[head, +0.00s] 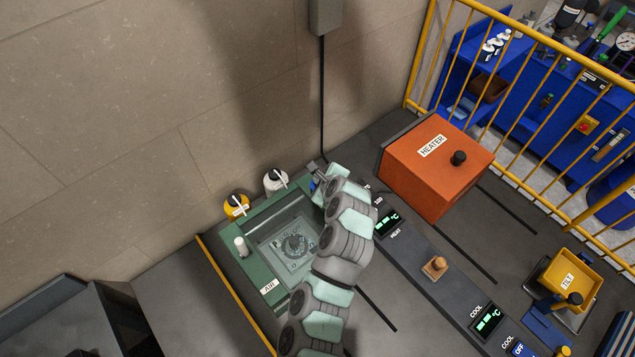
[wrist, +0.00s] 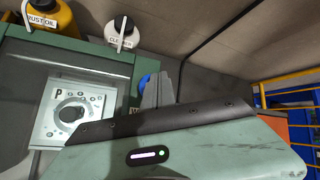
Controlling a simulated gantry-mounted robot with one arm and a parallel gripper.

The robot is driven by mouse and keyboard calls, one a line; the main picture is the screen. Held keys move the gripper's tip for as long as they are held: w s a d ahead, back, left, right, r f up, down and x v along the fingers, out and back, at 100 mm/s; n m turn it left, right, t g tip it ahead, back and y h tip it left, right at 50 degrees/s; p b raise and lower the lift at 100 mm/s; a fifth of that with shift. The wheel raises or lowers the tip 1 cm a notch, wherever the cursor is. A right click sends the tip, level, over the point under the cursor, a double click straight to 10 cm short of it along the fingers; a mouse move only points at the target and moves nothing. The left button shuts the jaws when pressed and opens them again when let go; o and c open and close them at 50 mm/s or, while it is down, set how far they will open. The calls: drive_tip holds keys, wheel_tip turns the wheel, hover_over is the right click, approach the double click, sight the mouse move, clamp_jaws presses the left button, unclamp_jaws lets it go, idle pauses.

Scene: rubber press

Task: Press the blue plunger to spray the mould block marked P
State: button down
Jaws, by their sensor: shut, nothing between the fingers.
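The mould block marked P (wrist: 75,110) is a pale square plate with a round, dark-centred cavity. It lies in the green-framed box marked AIR, and the head view also shows the block (head: 292,243). The blue plunger (wrist: 148,84) stands at the box's rim, partly hidden behind my fingers; only a sliver of it shows in the head view (head: 313,186). My gripper (head: 315,170) is shut and empty, right beside the plunger. It also shows in the wrist view (wrist: 160,90). I cannot tell whether the fingers touch the plunger.
A yellow bottle (head: 236,206) and a white bottle (head: 275,181) stand behind the box. A white knob (head: 241,247) rises from its left rim. The orange heater (head: 435,165) stands to the right, past a dark strip with displays. A wall rises behind.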

drive_tip(key=shift+f+b, duration=0.3)
drive_tip(key=shift+f, duration=1)
idle(0.9)
drive_tip(key=shift+r, duration=0.15)
drive_tip(key=shift+r+p, duration=1.25)
drive_tip(key=shift+r, duration=0.3)
drive_tip(key=shift+r+p, duration=1.55)
drive_tip(key=shift+r, duration=0.95)
